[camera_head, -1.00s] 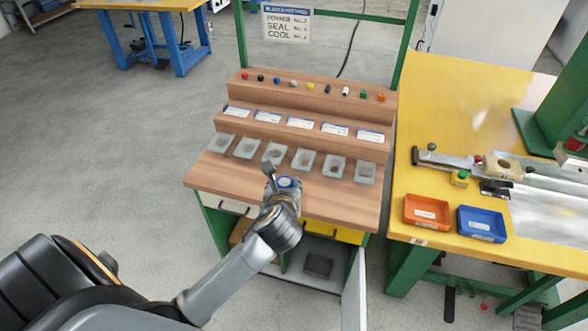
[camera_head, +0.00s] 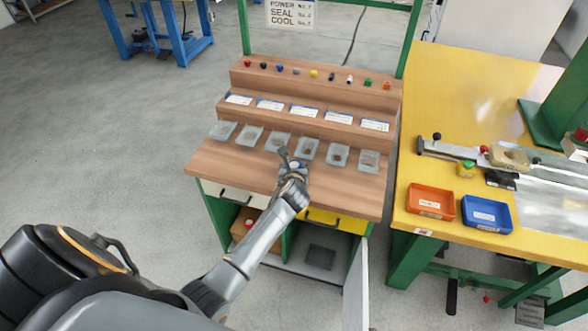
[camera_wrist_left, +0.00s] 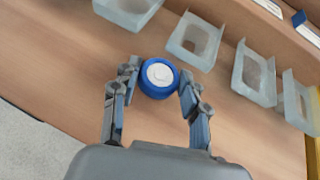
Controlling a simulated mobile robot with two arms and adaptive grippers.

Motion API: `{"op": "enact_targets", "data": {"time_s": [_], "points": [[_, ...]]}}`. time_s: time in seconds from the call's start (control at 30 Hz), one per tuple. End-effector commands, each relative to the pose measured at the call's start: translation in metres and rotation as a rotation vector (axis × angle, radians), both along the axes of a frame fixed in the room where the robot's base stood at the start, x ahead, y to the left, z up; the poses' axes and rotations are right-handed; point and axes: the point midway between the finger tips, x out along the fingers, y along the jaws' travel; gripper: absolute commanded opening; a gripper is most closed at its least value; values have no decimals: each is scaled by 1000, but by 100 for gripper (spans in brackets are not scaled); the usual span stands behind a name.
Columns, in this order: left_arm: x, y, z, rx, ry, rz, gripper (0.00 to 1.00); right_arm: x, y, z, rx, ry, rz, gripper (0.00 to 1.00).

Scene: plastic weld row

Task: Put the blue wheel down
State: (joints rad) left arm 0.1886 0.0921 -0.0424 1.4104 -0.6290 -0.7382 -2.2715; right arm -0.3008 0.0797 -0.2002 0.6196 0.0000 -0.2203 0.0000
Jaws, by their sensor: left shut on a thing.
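The blue wheel (camera_wrist_left: 158,77), round with a pale centre, sits between the fingertips of my left gripper (camera_wrist_left: 157,85) in the left wrist view. The gripper is shut on it, with a finger on each side. In the head view my left gripper (camera_head: 291,165) is over the front part of the wooden workbench (camera_head: 235,171), just in front of the row of clear trays. The gripper and wrist hide most of the wheel there. I cannot tell whether the wheel touches the bench top. My right gripper is not in view.
Several clear trays (camera_head: 249,135) stand in a row behind the gripper. Label cards (camera_head: 305,111) and small coloured knobs (camera_head: 314,74) line the steps behind. A yellow table (camera_head: 460,90) at right holds an orange bin (camera_head: 430,201) and a blue bin (camera_head: 486,214). The bench's front left is clear.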

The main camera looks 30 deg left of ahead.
Motion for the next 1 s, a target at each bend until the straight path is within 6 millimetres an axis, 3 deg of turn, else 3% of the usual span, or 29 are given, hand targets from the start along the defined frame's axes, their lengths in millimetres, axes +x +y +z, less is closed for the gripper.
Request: {"op": "enact_targets", "data": {"time_s": [0.43, 0.47, 0.53, 1.0], "points": [[0, 0, -9, 1, -2, 0, 16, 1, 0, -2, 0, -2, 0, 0], [0, 0, -8, 0, -2, 0, 51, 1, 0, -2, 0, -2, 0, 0], [0, 0, -8, 0, -2, 0, 65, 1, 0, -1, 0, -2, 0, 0], [-6, -3, -1, 1, -2, 0, 67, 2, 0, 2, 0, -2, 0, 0]]}}
